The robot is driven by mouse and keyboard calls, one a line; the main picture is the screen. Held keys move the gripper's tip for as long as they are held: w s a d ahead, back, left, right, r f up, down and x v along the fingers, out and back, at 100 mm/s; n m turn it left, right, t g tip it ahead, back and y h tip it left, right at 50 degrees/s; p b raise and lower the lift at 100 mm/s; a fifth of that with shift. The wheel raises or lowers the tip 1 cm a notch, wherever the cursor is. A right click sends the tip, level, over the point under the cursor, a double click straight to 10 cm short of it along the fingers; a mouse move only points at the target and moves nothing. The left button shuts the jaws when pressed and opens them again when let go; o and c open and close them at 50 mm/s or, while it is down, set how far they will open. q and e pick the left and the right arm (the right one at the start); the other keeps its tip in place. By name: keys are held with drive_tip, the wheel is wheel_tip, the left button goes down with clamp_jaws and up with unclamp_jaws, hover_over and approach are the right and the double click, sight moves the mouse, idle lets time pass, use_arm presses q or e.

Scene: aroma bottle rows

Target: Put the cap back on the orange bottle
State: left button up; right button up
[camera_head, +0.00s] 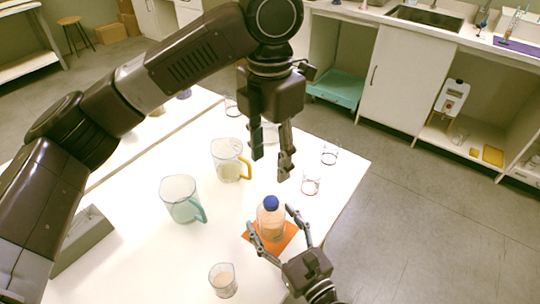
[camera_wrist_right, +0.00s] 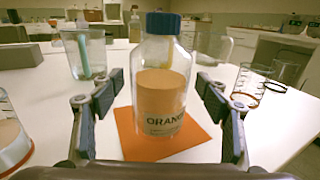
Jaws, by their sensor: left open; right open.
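The orange bottle (camera_head: 271,222) stands upright on an orange mat (camera_head: 288,238) on the white table. In the right wrist view the bottle (camera_wrist_right: 162,100) is clear glass with orange contents and a label reading "ORANG". A blue cap (camera_head: 271,202) sits on its neck, and the cap (camera_wrist_right: 163,23) looks level. My right gripper (camera_head: 270,217) is open, with one finger on each side of the bottle; gaps show between fingers and glass in the wrist view. My left gripper (camera_head: 270,166) is open and empty, pointing down above and behind the bottle.
A jug with a teal handle (camera_head: 180,199) and a jug with a yellow handle (camera_head: 227,160) stand left of and behind the bottle. A small beaker (camera_head: 223,281) stands in front. Glass beakers (camera_head: 311,183) stand behind right, near the table's edge. A grey block (camera_head: 84,238) lies at left.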

drive_tip(key=v, duration=1.1)
drive_tip(key=shift+s, duration=0.15)
drive_tip(key=shift+d, duration=0.1)
